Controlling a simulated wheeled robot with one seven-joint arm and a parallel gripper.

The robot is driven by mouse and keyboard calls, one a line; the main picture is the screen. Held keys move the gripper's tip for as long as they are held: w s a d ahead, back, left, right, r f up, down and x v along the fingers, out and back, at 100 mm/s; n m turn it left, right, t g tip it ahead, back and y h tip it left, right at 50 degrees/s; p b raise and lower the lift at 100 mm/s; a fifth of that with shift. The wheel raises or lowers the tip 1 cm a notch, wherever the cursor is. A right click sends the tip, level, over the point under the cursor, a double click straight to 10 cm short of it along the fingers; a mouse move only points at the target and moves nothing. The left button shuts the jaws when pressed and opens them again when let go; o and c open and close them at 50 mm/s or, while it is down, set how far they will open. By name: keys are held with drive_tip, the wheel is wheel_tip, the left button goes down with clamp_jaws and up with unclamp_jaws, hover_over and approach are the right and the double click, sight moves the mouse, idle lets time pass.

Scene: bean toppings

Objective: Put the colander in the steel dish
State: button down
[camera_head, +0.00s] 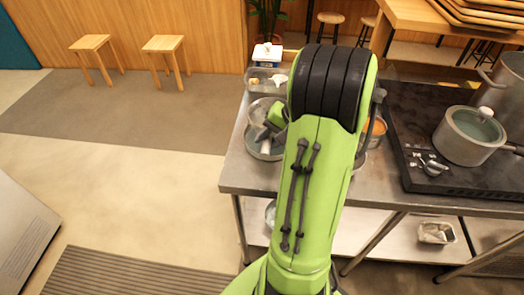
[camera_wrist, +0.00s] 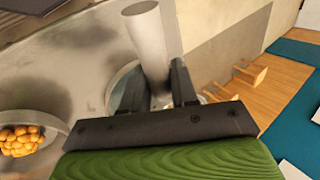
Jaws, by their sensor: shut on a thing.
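My gripper (camera_wrist: 160,88) is shut on the pale cylindrical handle (camera_wrist: 146,40) of the colander. In the head view the handle (camera_head: 265,148) points down from my gripper (camera_head: 272,129). The colander's round grey bowl (camera_head: 259,108) appears just behind the gripper, partly covered by it. The steel dish (camera_head: 252,146) is on the steel table below the handle, at the table's left side. A curved rim of the dish (camera_wrist: 112,92) shows behind the fingers in the wrist view. Whether the colander touches the dish is hidden.
A tray with pale pieces (camera_head: 266,86) stands behind. A bowl of orange food (camera_head: 376,128) is right of my arm; orange balls (camera_wrist: 20,138) show in the wrist view. A pot (camera_head: 466,140) stands on the black stove. The table's left edge is close to the dish.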

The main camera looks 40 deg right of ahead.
wheel_tip(320, 180, down, 5)
drive_tip(key=shift+w+f+b, duration=0.15)
drive_tip(key=shift+b, duration=0.6)
drive_tip(key=shift+f, duration=0.15)
drive_tip(key=c, duration=0.9)
unclamp_jaws()
drive_tip(key=shift+o, duration=0.2)
